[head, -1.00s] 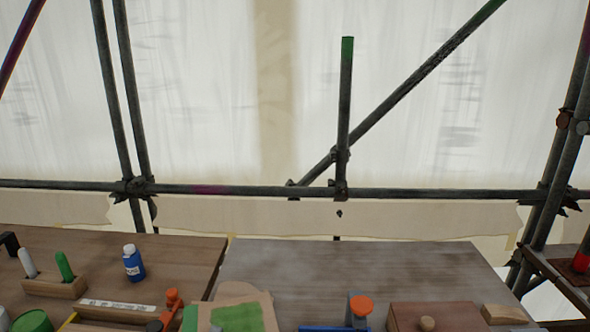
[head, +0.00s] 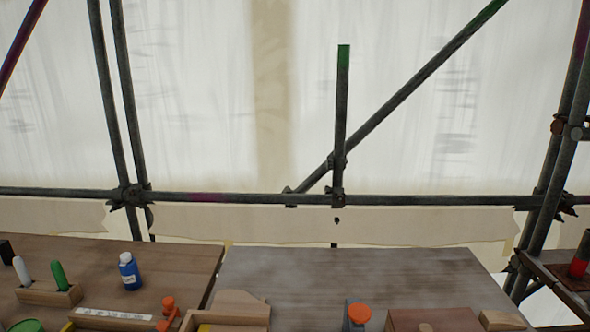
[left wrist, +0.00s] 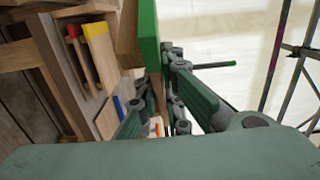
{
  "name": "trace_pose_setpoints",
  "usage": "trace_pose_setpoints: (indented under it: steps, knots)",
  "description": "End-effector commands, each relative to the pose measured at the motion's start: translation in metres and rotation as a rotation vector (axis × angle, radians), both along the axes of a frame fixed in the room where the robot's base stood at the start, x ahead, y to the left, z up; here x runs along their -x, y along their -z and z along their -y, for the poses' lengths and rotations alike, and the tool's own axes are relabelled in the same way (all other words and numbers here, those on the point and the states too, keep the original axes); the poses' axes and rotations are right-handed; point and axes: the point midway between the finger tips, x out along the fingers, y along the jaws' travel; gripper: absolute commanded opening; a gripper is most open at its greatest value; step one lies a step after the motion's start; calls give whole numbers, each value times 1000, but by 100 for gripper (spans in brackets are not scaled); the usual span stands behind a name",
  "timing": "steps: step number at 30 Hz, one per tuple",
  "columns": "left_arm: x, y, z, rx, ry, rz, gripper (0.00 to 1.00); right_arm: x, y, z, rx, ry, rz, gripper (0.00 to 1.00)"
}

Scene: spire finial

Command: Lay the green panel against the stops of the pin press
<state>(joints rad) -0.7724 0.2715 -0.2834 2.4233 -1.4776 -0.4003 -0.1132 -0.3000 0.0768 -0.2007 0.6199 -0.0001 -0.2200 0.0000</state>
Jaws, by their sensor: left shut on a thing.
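The green panel (left wrist: 149,35) shows in the left wrist view as an upright slab with a bright green edge and a wood-coloured side. My left gripper (left wrist: 160,85) is shut on its near end, with one dark green finger on each side. In the head view a device with an orange knob on a grey post (head: 357,316) stands at the bottom edge; it may be the pin press, but I cannot tell. Its stops are not visible. Neither gripper shows in the head view.
A wooden piece with a rounded top (head: 237,305), a brown box (head: 425,320) and a wooden wedge (head: 502,319) line the bench's front. A blue bottle (head: 129,270) and a marker holder (head: 48,294) stand left. The grey bench top (head: 350,275) is clear behind them. Scaffold poles (head: 340,130) rise beyond.

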Motion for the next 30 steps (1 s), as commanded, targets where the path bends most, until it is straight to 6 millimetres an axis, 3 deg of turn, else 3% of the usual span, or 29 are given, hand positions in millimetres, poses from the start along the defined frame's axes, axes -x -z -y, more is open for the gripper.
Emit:
trace_pose_setpoints:
  steps: [24,30]
  knots:
    - [6,1,2,0,9,1,0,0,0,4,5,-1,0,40]
    - [-2,10,11,9,18,5,0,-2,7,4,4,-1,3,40]
